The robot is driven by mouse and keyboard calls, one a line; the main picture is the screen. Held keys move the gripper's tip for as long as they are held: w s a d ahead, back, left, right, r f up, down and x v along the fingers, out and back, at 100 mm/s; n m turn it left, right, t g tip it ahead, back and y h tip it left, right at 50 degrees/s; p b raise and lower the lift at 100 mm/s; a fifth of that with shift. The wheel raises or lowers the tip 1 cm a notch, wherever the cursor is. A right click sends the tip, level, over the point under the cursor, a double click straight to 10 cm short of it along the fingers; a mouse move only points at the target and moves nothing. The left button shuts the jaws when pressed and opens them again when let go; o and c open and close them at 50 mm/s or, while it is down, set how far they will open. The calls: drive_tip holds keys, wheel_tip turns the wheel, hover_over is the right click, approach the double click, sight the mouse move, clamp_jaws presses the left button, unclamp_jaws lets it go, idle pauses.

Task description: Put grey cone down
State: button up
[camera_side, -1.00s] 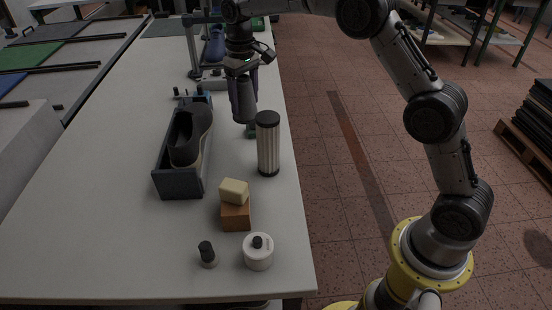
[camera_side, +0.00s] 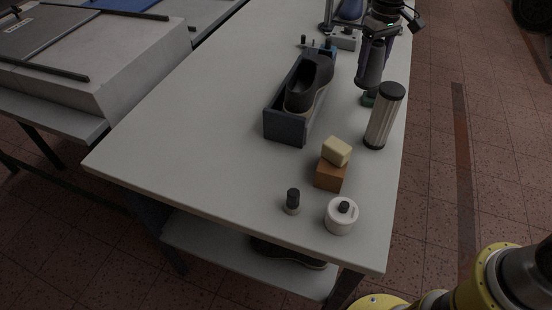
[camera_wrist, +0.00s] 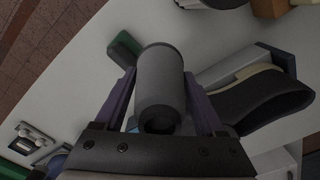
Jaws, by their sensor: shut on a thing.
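The grey cone (camera_side: 369,64) is a dark grey tapered piece, roughly upright in the side view. My gripper (camera_side: 376,42) is shut on it, with one finger on each side. In the wrist view the cone (camera_wrist: 160,82) sits between the two purple-grey fingers of my gripper (camera_wrist: 160,100). Its lower end is close to a green block (camera_side: 368,98) near the table's right edge. I cannot tell whether the cone touches the table (camera_side: 220,130) or hangs just above it.
A ribbed cylinder with dark caps (camera_side: 383,118) stands close in front of the cone. A dark shoe (camera_side: 311,82) lies in a grey open box (camera_side: 287,127) to the left. A cream block on a brown block (camera_side: 330,175), a white round pot (camera_side: 341,216) and a small black-topped knob (camera_side: 292,201) stand nearer.

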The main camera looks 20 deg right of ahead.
drive_tip(key=s+a+r+n, duration=0.1)
drive_tip(key=s+a+n, duration=0.6)
drive_tip(key=a, duration=0.5)
drive_tip(key=s+a+r+n, duration=0.2)
drive_tip(key=s+a+n, duration=0.6)
drive_tip(key=s+a, duration=0.3)
drive_tip(key=shift+a+n, duration=0.3)
drive_tip(key=shift+a, duration=0.65)
drive_tip(key=shift+f, duration=0.1)
drive_tip(key=w+a+f, duration=0.2)
drive_tip(key=w+f, duration=0.1)
drive_tip(key=w+a+f, duration=0.3)
drive_tip(key=w, duration=0.1)
drive_tip(key=w+a+f, duration=0.2)
drive_tip(key=w+f, duration=0.1)
drive_tip(key=w, duration=0.1)
drive_tip(key=shift+a+f, duration=0.15)
drive_tip(key=shift+a, duration=0.2)
drive_tip(key=shift+w+a+f, duration=0.1)
drive_tip(key=shift+f, duration=0.75)
drive_tip(key=shift+w+a+f, duration=0.1)
drive_tip(key=shift+f, duration=0.7)
